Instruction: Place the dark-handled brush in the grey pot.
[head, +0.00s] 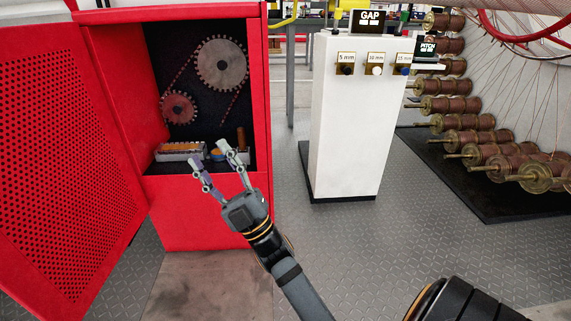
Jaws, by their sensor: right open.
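My right gripper (209,154) is open, its two fingers spread in front of the cabinet's lower shelf, with nothing between them that I can see as held. On that shelf, a brown upright handle-like piece (241,138) stands at the right, just beyond the right fingertip; its lower part is partly hidden by the finger. I cannot tell for sure whether it is the dark-handled brush. A grey pot is not clearly made out; the fingers cover part of the shelf. My left gripper is not in view.
The red cabinet (205,215) stands open, its perforated door (65,160) swung left. A grey tray with orange-brown contents (181,148) and a small blue item (217,154) share the shelf. Gears (221,64) hang behind. A white pedestal (350,135) and spool rack (480,135) stand right.

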